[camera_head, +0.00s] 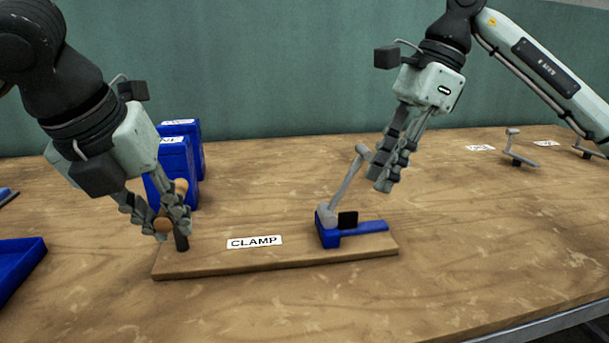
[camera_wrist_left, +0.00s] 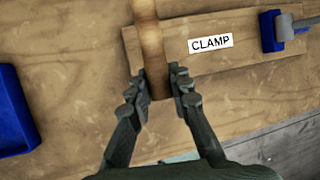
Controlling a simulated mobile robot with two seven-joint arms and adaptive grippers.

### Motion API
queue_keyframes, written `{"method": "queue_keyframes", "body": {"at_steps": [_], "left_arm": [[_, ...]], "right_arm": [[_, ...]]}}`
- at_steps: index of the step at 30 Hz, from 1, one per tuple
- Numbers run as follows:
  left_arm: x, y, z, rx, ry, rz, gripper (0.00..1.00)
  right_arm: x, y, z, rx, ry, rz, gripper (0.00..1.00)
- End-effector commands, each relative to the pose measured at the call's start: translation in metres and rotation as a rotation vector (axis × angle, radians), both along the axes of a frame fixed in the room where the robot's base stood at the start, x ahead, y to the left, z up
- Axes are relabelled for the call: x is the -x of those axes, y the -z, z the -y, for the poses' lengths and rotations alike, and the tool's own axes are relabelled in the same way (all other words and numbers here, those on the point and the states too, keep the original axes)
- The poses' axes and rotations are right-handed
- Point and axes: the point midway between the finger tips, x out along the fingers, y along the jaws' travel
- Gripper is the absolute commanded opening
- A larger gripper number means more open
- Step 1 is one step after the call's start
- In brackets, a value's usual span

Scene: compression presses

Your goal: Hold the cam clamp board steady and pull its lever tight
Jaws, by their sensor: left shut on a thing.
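The cam clamp board (camera_head: 290,259), a flat wooden plank labelled CLAMP, lies on the table; it also shows in the left wrist view (camera_wrist_left: 205,72). Its blue clamp (camera_head: 330,236) sits at the right end, with a black pad beside the lever. The grey lever (camera_head: 345,187) stands raised, leaning right. My left gripper (camera_head: 165,230) is shut on the wooden handle (camera_head: 181,188) at the board's left end; the handle runs between its fingers in the left wrist view (camera_wrist_left: 150,45). My right gripper (camera_head: 382,185) hangs just right of the lever's top; its finger gap is unclear.
Blue bins (camera_head: 176,165) stand behind my left gripper. A blue tray (camera_head: 18,262) lies at the left edge, also in the left wrist view (camera_wrist_left: 14,115). Small grey levered fixtures (camera_head: 515,150) and white labels lie at the back right. The table right of the board is clear.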

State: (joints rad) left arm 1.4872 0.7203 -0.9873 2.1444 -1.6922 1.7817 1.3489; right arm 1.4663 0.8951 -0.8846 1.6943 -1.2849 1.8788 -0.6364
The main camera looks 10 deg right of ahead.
Motion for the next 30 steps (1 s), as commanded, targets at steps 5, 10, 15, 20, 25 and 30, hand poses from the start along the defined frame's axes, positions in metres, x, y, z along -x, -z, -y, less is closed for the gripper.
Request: {"method": "queue_keyframes", "body": {"at_steps": [5, 10, 15, 20, 25, 30], "left_arm": [[0.0, -0.001, 0.0, 0.001, 0.001, 0.0, 0.0], [0.0, 0.0, 0.0, 0.001, 0.001, 0.0, 0.0], [0.0, 0.0, 0.0, 0.001, 0.001, 0.0, 0.0], [0.0, 0.0, 0.0, 0.001, 0.001, 0.001, 0.0], [0.0, 0.0, 0.0, 0.001, 0.001, 0.001, 0.0], [0.0, 0.0, 0.0, 0.001, 0.001, 0.001, 0.0]], "right_arm": [[0.0, -0.011, 0.004, 0.0, 0.001, 0.002, 0.23], [0.0, -0.042, 0.016, -0.002, 0.002, 0.004, 0.23], [0.0, -0.076, 0.031, 0.001, 0.003, 0.005, 0.23], [0.001, -0.096, 0.039, 0.002, 0.001, 0.002, 0.23], [0.001, -0.108, 0.044, 0.001, 0.001, 0.001, 0.23], [0.001, -0.111, 0.046, 0.0, 0.0, -0.001, 0.23]]}}
